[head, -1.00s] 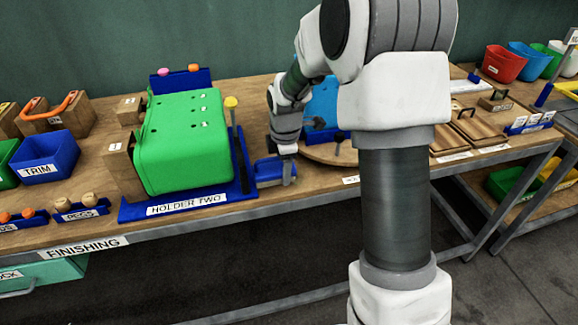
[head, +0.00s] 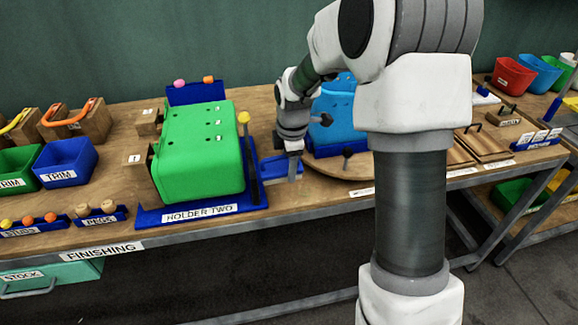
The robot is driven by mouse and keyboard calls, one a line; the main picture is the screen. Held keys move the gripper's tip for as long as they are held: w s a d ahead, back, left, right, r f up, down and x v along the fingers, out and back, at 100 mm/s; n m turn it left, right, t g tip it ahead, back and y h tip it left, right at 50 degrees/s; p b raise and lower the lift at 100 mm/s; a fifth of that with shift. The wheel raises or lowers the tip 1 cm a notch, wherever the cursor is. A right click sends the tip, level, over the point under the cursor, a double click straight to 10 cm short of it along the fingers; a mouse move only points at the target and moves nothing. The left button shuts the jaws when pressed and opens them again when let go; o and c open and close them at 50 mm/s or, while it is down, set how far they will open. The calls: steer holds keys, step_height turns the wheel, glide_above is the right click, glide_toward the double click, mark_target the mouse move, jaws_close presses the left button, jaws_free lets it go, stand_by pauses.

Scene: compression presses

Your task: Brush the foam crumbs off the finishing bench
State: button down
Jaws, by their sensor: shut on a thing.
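The finishing bench (head: 103,235) has a wooden top and carries a FINISHING label on its front edge. My gripper (head: 292,166) points down over the bench, just right of the green block in holder two. It is shut on a blue item (head: 270,170), partly covered by the fingers. I cannot make out its shape or whether it touches the wood. No foam crumbs can be made out at this size.
The green block (head: 198,150) sits in the blue holder two (head: 150,218). A yellow-topped post (head: 244,118) rises close left of my gripper. A round wooden board (head: 335,169) with a blue form lies to the right. Blue TRIM bin (head: 68,160) stands left.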

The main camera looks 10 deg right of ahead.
steer(key=shift+d+r, duration=0.1)
steer(key=shift+r, duration=0.1)
step_height(320, 180, up, 3)
steer(key=shift+p, duration=1.25)
steer(key=shift+d, duration=0.15)
steer(key=shift+d+f+g+p, duration=0.3)
steer(key=shift+d+g+p, duration=0.1)
steer(key=shift+p, duration=0.65)
steer(key=shift+s+d+f+g+y+p, duration=0.1)
steer(key=shift+d+f+g+y+p, duration=0.2)
steer(key=shift+d+f+g+p, duration=0.45)
steer(key=shift+a+f, duration=0.1)
steer(key=shift+a, duration=0.05)
